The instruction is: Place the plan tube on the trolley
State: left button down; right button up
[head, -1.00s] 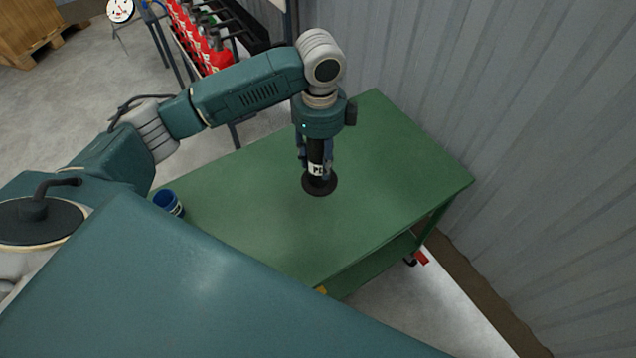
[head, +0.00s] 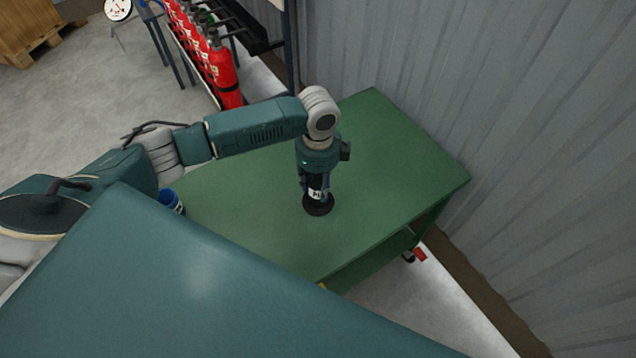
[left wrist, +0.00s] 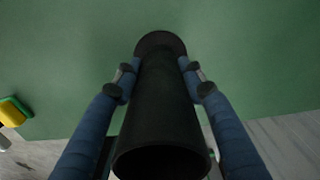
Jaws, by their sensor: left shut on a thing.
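My left gripper (head: 314,186) is shut on the tube from above. In the left wrist view the tube (left wrist: 162,110) runs between the two blue fingers (left wrist: 160,82), its flared far end against the green trolley top (left wrist: 240,60). My right gripper is not in view.
A blue cup (head: 171,201) stands at the trolley's left end, close to my arm. A corrugated wall (head: 480,80) runs along the right side. Red extinguishers (head: 222,72) hang on a rack behind. The trolley top around the tube is clear.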

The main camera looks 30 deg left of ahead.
pick_arm(q)
jog(key=shift+f, duration=0.1)
jog(key=c, duration=1)
grip_release()
jog(key=shift+c, duration=0.2)
notch_tip(320, 180, up, 12)
jog(key=b, duration=0.1)
